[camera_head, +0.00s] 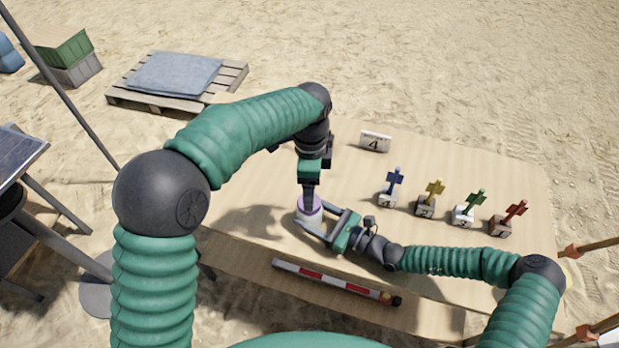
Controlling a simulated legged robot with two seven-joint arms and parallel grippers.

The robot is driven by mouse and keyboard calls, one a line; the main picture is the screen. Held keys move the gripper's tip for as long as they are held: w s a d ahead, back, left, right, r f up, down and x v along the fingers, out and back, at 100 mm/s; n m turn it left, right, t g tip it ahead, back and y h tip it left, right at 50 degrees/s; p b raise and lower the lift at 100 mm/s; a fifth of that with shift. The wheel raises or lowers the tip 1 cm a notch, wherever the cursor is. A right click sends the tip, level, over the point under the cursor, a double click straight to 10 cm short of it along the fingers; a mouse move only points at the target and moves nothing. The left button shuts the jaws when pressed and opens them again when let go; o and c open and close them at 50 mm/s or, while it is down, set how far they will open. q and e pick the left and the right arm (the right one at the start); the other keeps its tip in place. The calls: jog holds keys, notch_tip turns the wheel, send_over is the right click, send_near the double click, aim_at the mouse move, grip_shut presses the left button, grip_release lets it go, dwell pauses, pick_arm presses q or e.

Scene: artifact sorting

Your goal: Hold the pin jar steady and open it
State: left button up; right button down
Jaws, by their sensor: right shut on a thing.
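The pin jar (307,217) is a small white jar with a purple lid (312,207), standing upright near the front of the wooden table. My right gripper (318,219) lies low over the table, its two fingers on either side of the jar body, shut on it. My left gripper (309,188) points straight down from above, its tips at the purple lid. The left gripper hides part of the lid, and I cannot tell whether its fingers are closed on it.
On the table (260,170), blue (394,185), yellow (434,192), green (471,208) and red (510,216) pins stand in small numbered blocks at the right. A card marked 4 (375,141) stands behind. A red-and-white scale bar (335,281) lies in front.

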pick_arm(q)
jog(key=m, duration=0.2)
jog(key=r+m, duration=0.1)
jog(key=m, duration=0.4)
jog(key=shift+w+a+r, duration=0.1)
jog(key=shift+w+r, duration=0.2)
jog(key=shift+r, duration=0.05)
jog(key=shift+m, duration=0.3)
notch_tip(320, 180, down, 8)
jog(key=shift+r, duration=0.1)
jog(key=shift+c, duration=0.4)
